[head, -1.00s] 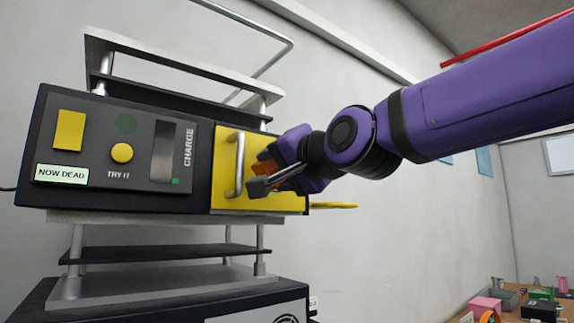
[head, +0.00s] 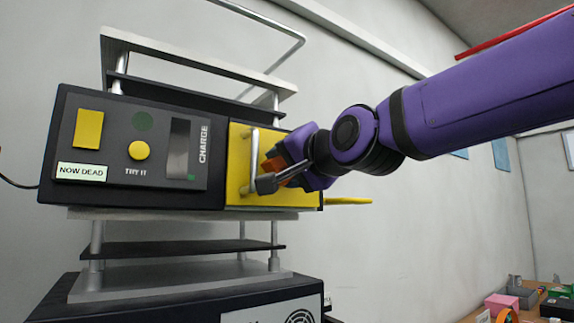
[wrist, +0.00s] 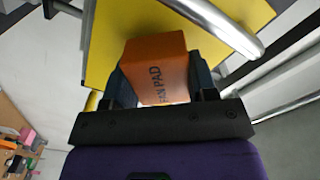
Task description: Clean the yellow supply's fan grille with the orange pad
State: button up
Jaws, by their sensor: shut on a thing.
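The orange pad (wrist: 158,70), a block lettered "FAN PAD", is held between the jaws of my gripper (wrist: 160,88). In the head view the pad (head: 273,163) shows partly behind my gripper (head: 278,172). My gripper is in front of the yellow panel (head: 238,165) with its upright metal handle (head: 254,160), at the right end of a black unit. The wrist view shows the yellow panel (wrist: 108,35) behind the pad; I cannot tell whether they touch. A round grille (head: 301,316) is cut off by the bottom edge, on a lower box.
The black unit (head: 120,195) carries a "NOW DEAD" label (head: 82,172) and a yellow round button (head: 142,151). A thin yellow piece (head: 348,200) sticks out at its right. Shelves on metal posts (head: 274,246) stand above and below. A cluttered table (head: 545,312) is far right.

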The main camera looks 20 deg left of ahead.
jog(key=shift+x, duration=0.9)
jog(key=shift+w+d, duration=1.1)
jog(key=shift+d, duration=0.1)
jog(key=shift+w+d, duration=0.2)
jog(key=shift+w, duration=0.05)
jog(key=shift+w+d, duration=0.6)
jog(key=shift+w, duration=0.2)
jog(key=shift+w+d, duration=0.6)
jog(key=shift+w, duration=0.15)
jog(key=shift+s, duration=0.1)
jog(key=shift+s+a, duration=1.35)
jog(key=shift+s+a, duration=0.15)
jog(key=shift+s, duration=0.05)
